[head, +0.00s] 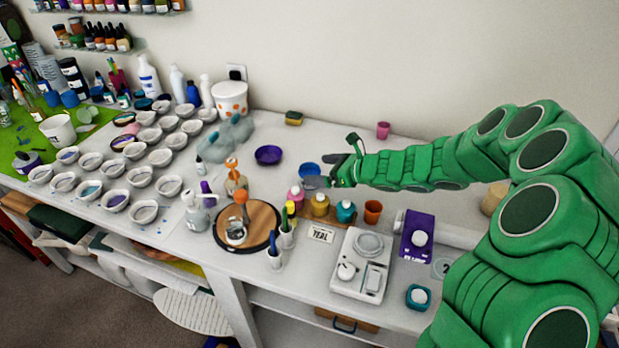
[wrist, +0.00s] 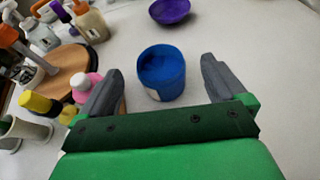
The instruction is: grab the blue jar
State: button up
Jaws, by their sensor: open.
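The blue jar (wrist: 162,73) stands upright and open-topped on the white table in the wrist view. It has a pale label low on its left side. In the head view the jar (head: 309,170) shows partly, just left of my gripper. My gripper (wrist: 158,85) is open, with one grey finger on each side of the picture. The jar lies between and a little beyond the fingertips, and I see no contact. In the head view my gripper (head: 325,172) is low over the table at the end of my green arm.
A purple bowl (head: 268,155) stands beyond the jar. Pink (head: 296,194), yellow (head: 320,204) and teal (head: 346,211) bottles stand close in front of my gripper. A wooden turntable (head: 262,214) with pump bottles is to the left. The table right of the jar is clear in the wrist view.

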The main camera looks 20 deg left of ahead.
jog(key=shift+x, duration=1.45)
jog(key=shift+r, duration=0.1)
jog(key=shift+c, duration=0.2)
jog(key=c, duration=1.1)
